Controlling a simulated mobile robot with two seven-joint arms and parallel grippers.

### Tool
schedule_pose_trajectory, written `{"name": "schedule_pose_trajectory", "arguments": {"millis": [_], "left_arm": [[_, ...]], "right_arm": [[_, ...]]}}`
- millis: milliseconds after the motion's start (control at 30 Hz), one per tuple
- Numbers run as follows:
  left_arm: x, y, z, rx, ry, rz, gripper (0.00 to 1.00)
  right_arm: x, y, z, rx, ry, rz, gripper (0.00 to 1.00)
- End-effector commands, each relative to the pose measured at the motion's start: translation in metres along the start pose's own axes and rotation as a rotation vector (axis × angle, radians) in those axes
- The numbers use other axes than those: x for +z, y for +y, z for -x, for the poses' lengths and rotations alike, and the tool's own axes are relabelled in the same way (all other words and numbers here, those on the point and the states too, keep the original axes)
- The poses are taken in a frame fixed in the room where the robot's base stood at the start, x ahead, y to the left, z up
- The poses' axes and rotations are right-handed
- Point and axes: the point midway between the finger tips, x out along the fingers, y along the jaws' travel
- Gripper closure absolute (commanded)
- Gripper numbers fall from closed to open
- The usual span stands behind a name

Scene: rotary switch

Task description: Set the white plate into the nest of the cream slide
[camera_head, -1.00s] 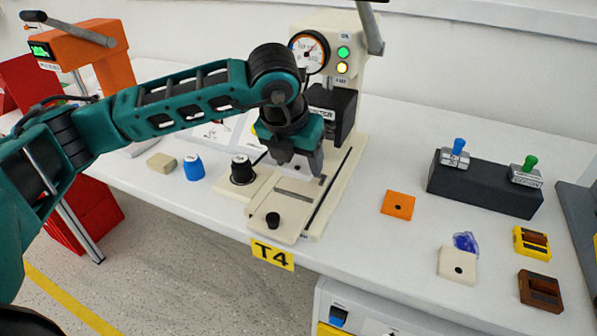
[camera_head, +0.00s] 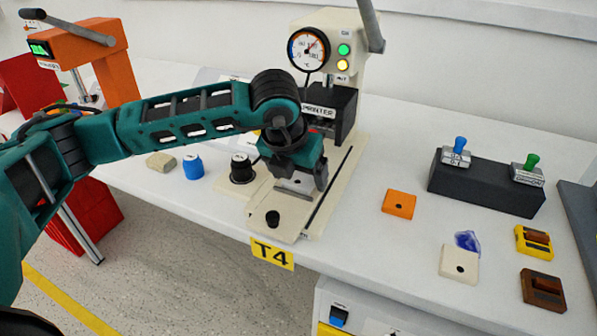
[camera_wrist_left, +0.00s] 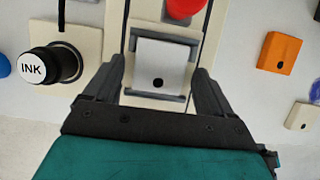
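The white plate (camera_wrist_left: 160,62), with a dark hole, lies between the grey corner rails of the nest (camera_wrist_left: 153,98) on the cream slide (camera_head: 272,230). I cannot tell if it is fully seated. In the head view the plate (camera_head: 296,184) shows partly beneath my left gripper (camera_head: 296,181). In the left wrist view the left gripper (camera_wrist_left: 160,72) is open. Its fingers stand on both sides of the plate and nest, with gaps to the plate. My right gripper is not in view.
The printer (camera_head: 335,100) with its dial rises behind the slide.

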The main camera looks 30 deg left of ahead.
Motion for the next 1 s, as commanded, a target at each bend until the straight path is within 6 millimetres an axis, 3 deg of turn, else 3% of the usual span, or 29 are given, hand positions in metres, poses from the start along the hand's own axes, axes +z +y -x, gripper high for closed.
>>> {"name": "schedule_pose_trajectory", "arguments": {"millis": [367, 800, 1000], "left_arm": [[0.002, 0.000, 0.007, 0.000, -0.001, 0.000, 0.14], [0.002, 0.000, 0.096, 0.000, -0.004, -0.001, 0.14], [0.002, 0.000, 0.118, 0.000, -0.001, 0.000, 0.14]], "right_arm": [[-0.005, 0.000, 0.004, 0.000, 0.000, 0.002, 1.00], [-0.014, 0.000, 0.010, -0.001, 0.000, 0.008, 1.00], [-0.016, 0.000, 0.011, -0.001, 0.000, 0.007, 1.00]]}}
